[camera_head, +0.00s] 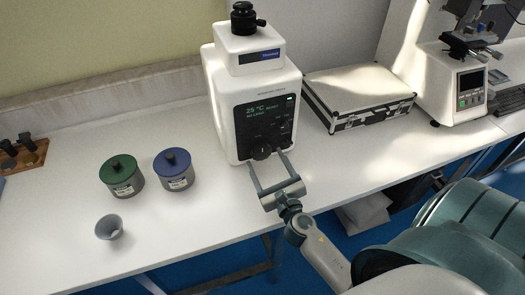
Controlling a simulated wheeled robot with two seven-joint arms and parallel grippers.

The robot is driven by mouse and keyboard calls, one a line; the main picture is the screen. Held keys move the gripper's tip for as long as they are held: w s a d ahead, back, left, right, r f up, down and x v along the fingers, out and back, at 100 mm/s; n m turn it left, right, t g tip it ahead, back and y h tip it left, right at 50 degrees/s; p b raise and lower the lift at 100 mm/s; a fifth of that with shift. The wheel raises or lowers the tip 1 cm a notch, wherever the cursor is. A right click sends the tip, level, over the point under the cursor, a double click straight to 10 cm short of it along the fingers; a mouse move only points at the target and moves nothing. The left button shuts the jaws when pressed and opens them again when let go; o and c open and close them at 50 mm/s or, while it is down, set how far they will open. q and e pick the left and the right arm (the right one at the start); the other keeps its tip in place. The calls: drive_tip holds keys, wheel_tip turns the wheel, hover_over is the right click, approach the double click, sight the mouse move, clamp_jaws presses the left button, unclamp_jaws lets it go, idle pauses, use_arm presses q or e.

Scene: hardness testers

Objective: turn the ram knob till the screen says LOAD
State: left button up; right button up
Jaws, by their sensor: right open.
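The white tester (228,97) stands on the bench with a black front panel. Its screen (262,110) shows "25 °C" and small green text, too small to read surely. The dark ram knob (262,152) is low on the panel. My right gripper (267,159) is open, its two fingers reaching up from the front to either side of the knob. I cannot tell whether the fingers touch it. My left gripper is not in view.
A green-lidded jar (121,176), a blue-lidded jar (174,170) and a small grey cup (109,228) stand to the left. A silver case (360,90) lies right of the tester. Another instrument (448,85) stands at far right.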

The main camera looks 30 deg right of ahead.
sight(262, 153)
drive_tip(key=shift+x, duration=2)
drive_tip(key=c, duration=1.1)
